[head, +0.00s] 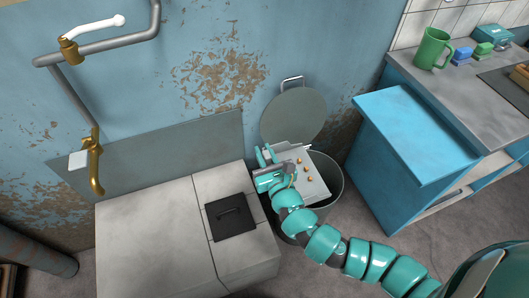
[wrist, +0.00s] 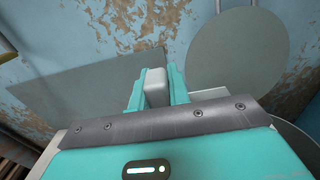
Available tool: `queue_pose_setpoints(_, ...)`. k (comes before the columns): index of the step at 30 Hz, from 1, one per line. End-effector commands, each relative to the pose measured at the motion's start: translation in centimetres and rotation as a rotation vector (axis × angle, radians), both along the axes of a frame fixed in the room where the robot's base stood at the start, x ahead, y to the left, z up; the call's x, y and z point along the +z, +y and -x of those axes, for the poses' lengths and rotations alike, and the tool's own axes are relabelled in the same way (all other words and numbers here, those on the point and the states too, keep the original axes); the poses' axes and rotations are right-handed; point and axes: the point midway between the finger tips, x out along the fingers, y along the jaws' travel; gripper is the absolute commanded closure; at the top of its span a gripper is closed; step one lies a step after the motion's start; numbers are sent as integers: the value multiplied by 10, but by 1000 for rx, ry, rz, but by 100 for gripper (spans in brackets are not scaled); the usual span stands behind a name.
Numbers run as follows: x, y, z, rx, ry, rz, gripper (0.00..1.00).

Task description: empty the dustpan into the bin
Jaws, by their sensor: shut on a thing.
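The dustpan (head: 313,187) is a pale grey pan with several small orange-brown bits (head: 300,162) on it. It is over the opening of the round grey bin (head: 334,172). The bin's round lid (head: 294,112) stands open against the wall behind; the lid also shows in the wrist view (wrist: 238,48). My gripper (head: 266,160) is at the dustpan's left side. In the wrist view my gripper (wrist: 157,88) is shut on a whitish handle (wrist: 156,86) between its teal fingers. The inside of the bin is mostly hidden by the dustpan and my arm.
A pale counter (head: 150,240) with a dark square hatch (head: 231,217) stands left of the bin. A blue cabinet (head: 415,140) stands to the right, with a worktop holding a green mug (head: 432,48).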

Motion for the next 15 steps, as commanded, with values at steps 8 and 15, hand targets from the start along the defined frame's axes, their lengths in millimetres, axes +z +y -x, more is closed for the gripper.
queue_pose_setpoints(8,-21,0,0,-1,0,-1,100)
queue_pose_setpoints(15,-2,-12,-5,-4,25,-66,100)
